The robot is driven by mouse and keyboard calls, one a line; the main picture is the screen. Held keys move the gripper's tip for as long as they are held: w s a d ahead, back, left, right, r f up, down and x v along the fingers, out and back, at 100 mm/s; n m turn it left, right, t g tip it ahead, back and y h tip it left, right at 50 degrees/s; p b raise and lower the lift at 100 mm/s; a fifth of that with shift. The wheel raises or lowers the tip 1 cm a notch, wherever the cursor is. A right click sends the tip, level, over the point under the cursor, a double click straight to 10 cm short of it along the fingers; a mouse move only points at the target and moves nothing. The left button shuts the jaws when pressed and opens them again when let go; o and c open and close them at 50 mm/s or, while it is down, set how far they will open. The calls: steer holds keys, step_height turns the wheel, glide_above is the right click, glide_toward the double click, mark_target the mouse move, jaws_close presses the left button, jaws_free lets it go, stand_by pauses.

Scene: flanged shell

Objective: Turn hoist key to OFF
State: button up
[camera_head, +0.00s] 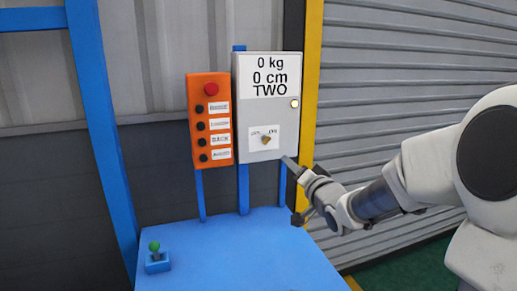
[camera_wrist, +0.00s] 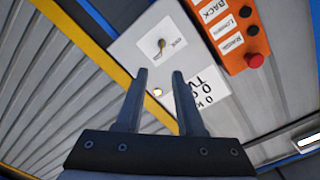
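The hoist key (camera_head: 266,139) is a small brass-coloured key on a white label, low on the front of a grey control box (camera_head: 285,120). The label has one word at its left and ON at its right. Which way the key points is too small to tell for sure. In the wrist view the key (camera_wrist: 162,43) stands out from the label, beyond the fingertips. My gripper (camera_head: 293,190) is open and empty, to the lower right of the box and apart from the key. In the wrist view my gripper's two fingers (camera_wrist: 160,72) are spread, with nothing between them.
An orange button panel (camera_head: 209,120) with a red button stands left of the box. A blue table (camera_head: 235,250) lies below, with a green-topped joystick (camera_head: 156,257). A yellow post (camera_head: 310,80) and grey shutter (camera_head: 410,70) are at the right. A round light (camera_head: 294,103) is on the box.

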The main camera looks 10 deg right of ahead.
mark_target(266, 140)
steer(key=w+a, duration=0.1)
steer(key=w, duration=0.7)
steer(key=w+a, duration=0.2)
steer(key=w, duration=0.7)
steer(key=shift+a+b, duration=0.25)
steer(key=shift+b, duration=0.15)
steer(key=shift+r, duration=0.1)
steer(key=shift+c, duration=0.3)
jaws_close()
